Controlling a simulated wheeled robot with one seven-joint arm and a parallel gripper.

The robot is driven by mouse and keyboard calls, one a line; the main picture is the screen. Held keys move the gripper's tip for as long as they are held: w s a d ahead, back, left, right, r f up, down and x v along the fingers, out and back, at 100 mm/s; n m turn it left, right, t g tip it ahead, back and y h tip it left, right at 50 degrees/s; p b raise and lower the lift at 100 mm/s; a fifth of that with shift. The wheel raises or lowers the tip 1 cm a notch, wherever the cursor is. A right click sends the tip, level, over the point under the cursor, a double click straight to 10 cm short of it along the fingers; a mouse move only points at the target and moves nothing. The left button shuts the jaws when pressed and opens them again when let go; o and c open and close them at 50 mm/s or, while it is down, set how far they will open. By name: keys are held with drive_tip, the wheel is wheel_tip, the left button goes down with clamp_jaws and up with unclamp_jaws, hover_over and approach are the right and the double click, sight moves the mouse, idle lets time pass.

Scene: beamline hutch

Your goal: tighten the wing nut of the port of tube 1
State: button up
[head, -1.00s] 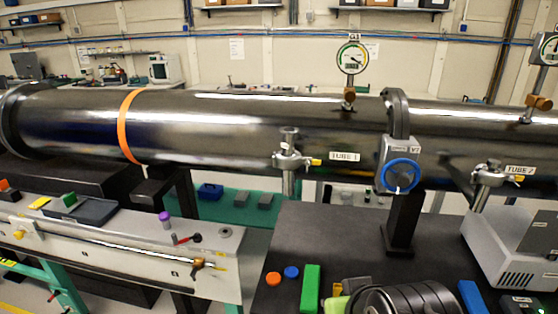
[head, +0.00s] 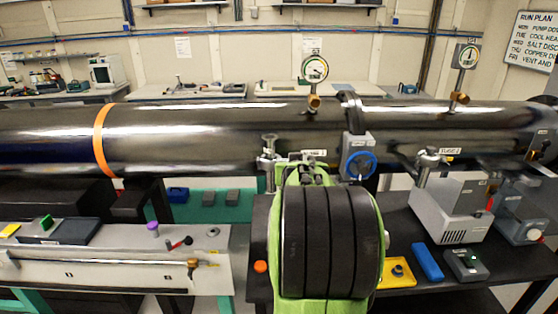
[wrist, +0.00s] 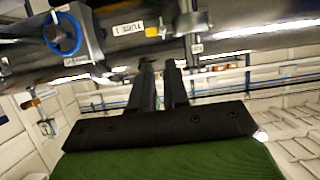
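The port of tube 1 (head: 268,158) is a metal clamp fitting below the dark tube, just left of my raised arm in the head view. The wrist view, roughly inverted, shows the port (wrist: 189,22) and its orange-yellow wing nut (wrist: 151,32) near the TUBE 1 label (wrist: 128,28). In the head view the wing nut is mostly hidden by my arm. My gripper (wrist: 160,66) has two dark fingers with an empty gap between them. They point toward the tube, apart from the wing nut in the picture; the depth between them is unclear.
The blue valve handwheel (head: 360,165) is close right of my gripper. The long tube (head: 200,130) runs across the view, with a gauge (head: 315,69) on top. The dark bench (head: 440,270) below holds a grey box (head: 448,212) and a blue block (head: 427,262).

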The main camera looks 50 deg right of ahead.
drive_tip(key=p+x, duration=0.2)
drive_tip(key=x, duration=0.9)
drive_tip(key=shift+w, duration=0.45)
drive_tip(key=shift+f, duration=0.1)
drive_tip(key=shift+c, duration=0.3)
clamp_jaws()
